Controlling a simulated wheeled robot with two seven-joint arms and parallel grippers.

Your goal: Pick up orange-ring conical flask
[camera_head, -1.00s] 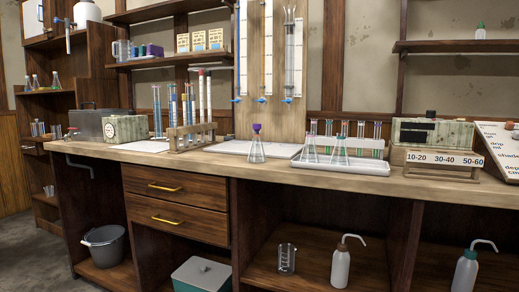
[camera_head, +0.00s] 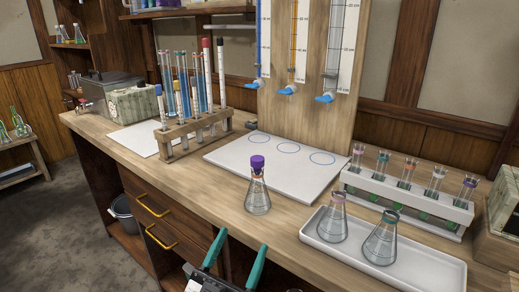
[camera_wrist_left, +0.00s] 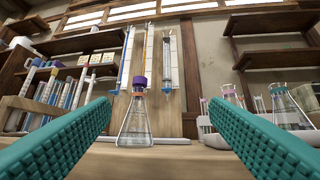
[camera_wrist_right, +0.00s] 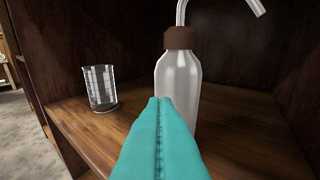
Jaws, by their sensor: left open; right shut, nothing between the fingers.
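A conical flask with a purple stopper (camera_head: 258,188) stands upright on the bench, by the front edge of a white board. A thin orange-looking band shows at its neck. In the left wrist view this flask (camera_wrist_left: 138,122) stands ahead, between my open fingers but beyond their tips. My left gripper (camera_head: 236,252) is open and empty, in front of the bench edge. A pink-ringed flask (camera_head: 332,222) and a teal-ringed flask (camera_head: 382,243) stand on a white tray. My right gripper (camera_wrist_right: 160,102) is shut and empty, by the lower shelf.
The white tray (camera_head: 420,272) lies right of the flask, with a tube rack (camera_head: 405,200) behind it. A wooden rack (camera_head: 190,130) of tall tubes stands to the left. The white board (camera_head: 225,157) is clear. A wash bottle (camera_wrist_right: 178,85) and a beaker (camera_wrist_right: 101,88) stand on the lower shelf.

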